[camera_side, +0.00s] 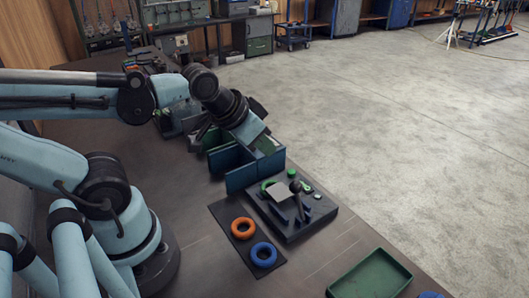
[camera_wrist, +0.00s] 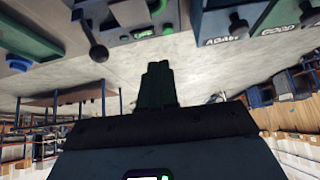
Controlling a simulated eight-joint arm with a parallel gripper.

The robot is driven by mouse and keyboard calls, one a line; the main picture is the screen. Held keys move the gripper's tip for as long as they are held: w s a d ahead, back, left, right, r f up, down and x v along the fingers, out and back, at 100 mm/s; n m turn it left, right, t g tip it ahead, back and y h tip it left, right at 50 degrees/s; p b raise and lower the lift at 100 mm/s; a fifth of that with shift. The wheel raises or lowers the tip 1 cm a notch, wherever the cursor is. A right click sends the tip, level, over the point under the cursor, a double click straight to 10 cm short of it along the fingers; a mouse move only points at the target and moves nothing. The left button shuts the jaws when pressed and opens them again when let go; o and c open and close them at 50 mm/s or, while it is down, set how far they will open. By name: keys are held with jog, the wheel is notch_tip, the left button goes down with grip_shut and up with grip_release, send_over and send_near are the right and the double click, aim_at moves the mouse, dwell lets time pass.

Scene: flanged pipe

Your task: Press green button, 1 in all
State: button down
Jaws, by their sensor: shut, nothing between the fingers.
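The green button (camera_side: 291,173) is a small round cap at the back edge of a dark device (camera_side: 318,215) in the side view.
Blue and green bins (camera_side: 240,178) stand just left of the device, close to my wrist. An orange ring (camera_side: 242,228) and a blue ring (camera_side: 264,254) lie on a dark mat in front. A green tray (camera_side: 370,275) is at the lower right. The concrete floor is beyond the table edge.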

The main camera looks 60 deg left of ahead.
jog(key=shift+s, duration=0.25)
notch_tip(320, 180, up, 4)
jog(key=g, duration=0.7)
send_over(292, 171)
dwell(0.5)
notch_tip(292, 171, down, 14)
jog(key=shift+r, duration=0.1)
dwell(0.5)
